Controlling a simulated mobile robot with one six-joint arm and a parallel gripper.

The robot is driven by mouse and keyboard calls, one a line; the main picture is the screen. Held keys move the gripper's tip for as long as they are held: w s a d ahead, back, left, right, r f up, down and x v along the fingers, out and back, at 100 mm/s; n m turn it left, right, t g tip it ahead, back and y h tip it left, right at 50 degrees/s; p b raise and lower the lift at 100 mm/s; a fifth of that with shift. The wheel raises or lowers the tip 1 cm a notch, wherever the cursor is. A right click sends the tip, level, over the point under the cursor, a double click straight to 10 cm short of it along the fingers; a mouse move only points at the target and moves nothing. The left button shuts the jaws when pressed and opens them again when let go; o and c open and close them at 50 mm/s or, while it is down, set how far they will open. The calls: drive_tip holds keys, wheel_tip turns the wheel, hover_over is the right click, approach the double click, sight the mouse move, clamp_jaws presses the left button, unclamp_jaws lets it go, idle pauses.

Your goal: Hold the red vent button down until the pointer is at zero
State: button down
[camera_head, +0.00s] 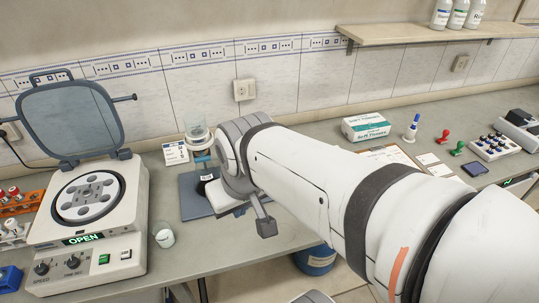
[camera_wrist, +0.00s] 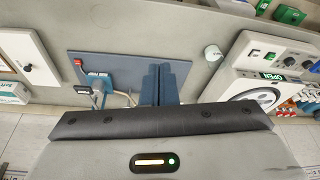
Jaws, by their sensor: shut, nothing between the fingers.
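A small red piece (camera_wrist: 78,63), which looks like the vent button, shows at the left edge of a blue-grey board (camera_wrist: 112,68) in the wrist view. No pointer or dial face is readable. My gripper (camera_wrist: 160,68) is shut and empty; its dark blue fingers stand over the board, to the right of the red piece and apart from it.
A centrifuge with open lid (camera_head: 88,205) stands left, with a small white cup (camera_head: 164,236) between it and the board. A tissue box (camera_head: 366,126), a clipboard (camera_head: 390,155) and a button panel (camera_head: 494,147) stand right. The bench's front edge is close to my arm.

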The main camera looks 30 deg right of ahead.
drive_tip(key=w+d+f+n+t+h+p, duration=0.3)
drive_tip(key=w+d+h, duration=0.1)
drive_tip(key=w+d, duration=1.35)
drive_tip(key=w+d+f+n+t+y+p, duration=0.2)
drive_tip(key=d+f+n, duration=0.3)
drive_tip(key=d+f, duration=0.7)
drive_tip(key=shift+d+f+n+t+y, duration=0.15)
drive_tip(key=shift+d+n+t+y, duration=0.2)
drive_tip(key=shift+y, duration=0.55)
drive_tip(key=shift+f, duration=0.1)
wheel_tip(320, 180, down, 9)
drive_tip(key=b, duration=0.8)
drive_tip(key=shift+r, duration=0.2)
